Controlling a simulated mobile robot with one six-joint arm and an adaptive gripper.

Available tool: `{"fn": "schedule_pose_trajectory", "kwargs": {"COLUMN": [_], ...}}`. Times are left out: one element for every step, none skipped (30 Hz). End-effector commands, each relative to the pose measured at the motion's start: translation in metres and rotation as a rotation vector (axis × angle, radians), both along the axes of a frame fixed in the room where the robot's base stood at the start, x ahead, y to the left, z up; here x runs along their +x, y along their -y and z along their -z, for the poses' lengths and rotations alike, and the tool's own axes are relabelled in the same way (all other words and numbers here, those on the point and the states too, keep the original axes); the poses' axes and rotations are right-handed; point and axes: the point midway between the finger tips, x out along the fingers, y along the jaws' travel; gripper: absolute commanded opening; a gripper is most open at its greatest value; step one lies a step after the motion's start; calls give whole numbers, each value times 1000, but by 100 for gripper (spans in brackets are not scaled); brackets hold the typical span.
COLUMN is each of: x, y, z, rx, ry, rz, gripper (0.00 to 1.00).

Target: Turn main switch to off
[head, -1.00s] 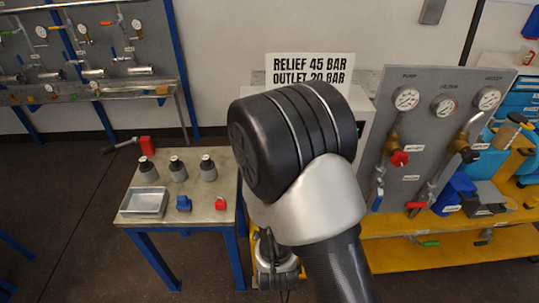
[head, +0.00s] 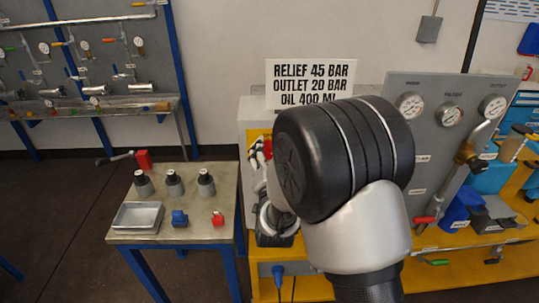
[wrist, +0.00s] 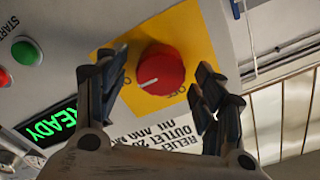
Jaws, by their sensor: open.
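The main switch is a red round knob (wrist: 160,70) on a yellow plate (wrist: 185,30) in the wrist view. A white mark on the knob points toward its lower left. Lettering on the plate is partly hidden by my fingers. My gripper (wrist: 164,60) is open, with one finger on each side of the knob; I cannot tell whether either finger touches it. In the head view, part of the yellow plate and red (head: 262,148) shows on the grey cabinet, beside my gripper, which my arm largely hides.
Near the switch are a green button (wrist: 26,51), a red button (wrist: 3,77) and a lit green READY display (wrist: 52,122). A sign (head: 311,83) stands above the cabinet. A small table (head: 185,230) with several fittings is at left; a gauge panel (head: 440,120) is at right.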

Motion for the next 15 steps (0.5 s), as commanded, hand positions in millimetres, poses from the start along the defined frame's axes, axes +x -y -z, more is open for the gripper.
{"fn": "schedule_pose_trajectory", "kwargs": {"x": [1, 1, 1, 1, 1, 1, 1, 1, 1, 1, 1, 1, 1, 1, 1], "y": [0, 0, 0, 0, 0, 0, 0, 0, 0, 0, 0, 0, 0, 0, 0], "z": [0, 0, 0, 0, 0, 0, 0, 0, 0, 0, 0, 0, 0, 0, 0], "rx": [0, 0, 0, 0, 0, 0, 0, 0, 0, 0, 0, 0, 0, 0, 0], "ry": [0, 0, 0, 0, 0, 0, 0, 0, 0, 0, 0, 0, 0, 0, 0], "rz": [0, 0, 0, 0, 0, 0, 0, 0, 0, 0, 0, 0, 0, 0, 0], "gripper": [63, 63, 63, 63, 63, 63, 63, 62, 59, 57, 55, 53, 51, 49, 46]}}
